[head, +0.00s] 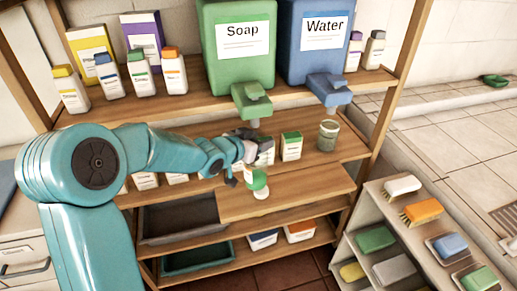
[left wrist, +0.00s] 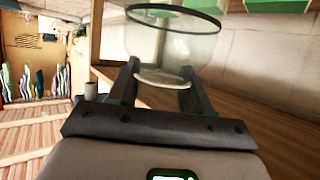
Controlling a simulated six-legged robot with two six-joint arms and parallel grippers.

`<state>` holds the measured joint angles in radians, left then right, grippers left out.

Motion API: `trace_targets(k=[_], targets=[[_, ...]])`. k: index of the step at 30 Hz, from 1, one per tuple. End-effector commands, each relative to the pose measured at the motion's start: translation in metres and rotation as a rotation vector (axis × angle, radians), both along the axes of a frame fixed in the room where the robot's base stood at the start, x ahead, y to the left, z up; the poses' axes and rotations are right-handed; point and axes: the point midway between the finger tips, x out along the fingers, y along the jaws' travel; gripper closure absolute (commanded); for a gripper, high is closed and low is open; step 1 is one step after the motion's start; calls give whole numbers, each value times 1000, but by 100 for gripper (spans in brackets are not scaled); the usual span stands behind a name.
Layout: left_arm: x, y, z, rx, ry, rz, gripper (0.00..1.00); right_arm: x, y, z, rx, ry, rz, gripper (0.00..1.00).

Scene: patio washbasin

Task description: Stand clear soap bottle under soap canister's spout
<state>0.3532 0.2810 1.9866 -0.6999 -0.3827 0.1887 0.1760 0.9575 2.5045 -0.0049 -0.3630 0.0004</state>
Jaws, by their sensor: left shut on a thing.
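The green soap canister (head: 240,50) stands on the upper shelf with its spout (head: 252,100) hanging over the front edge. My left gripper (head: 246,172) is below and slightly in front of this spout. It is shut on a clear bottle with a green band (head: 258,181), in front of the middle shelf. In the left wrist view, the clear bottle (left wrist: 170,45), with a dark rim, shows between the two fingers (left wrist: 158,88). The fingers partly hide it in the head view. My right gripper is not in view.
A blue water canister (head: 318,40) stands to the right, with a clear jar (head: 328,136) below its spout. Bottles line the upper shelf (head: 200,100). A brush rack (head: 400,245) is at lower right.

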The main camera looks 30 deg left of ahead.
Motion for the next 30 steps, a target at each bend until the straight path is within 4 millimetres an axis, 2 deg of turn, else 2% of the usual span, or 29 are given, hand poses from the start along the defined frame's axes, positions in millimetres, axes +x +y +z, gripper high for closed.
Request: trace_targets(k=[3, 6, 19, 20, 22, 30], targets=[[1, 0, -22, -2, 4, 0, 100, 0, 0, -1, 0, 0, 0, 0], [1, 0, -33, -1, 2, -1, 100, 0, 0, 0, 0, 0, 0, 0], [1, 0, -40, 1, -2, 0, 100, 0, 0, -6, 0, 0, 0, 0], [1, 0, -40, 1, -1, 0, 48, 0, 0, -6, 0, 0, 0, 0], [1, 0, -39, 1, -1, 0, 25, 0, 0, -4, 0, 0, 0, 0], [1, 0, -38, 1, -1, 0, 25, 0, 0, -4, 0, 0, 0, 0]])
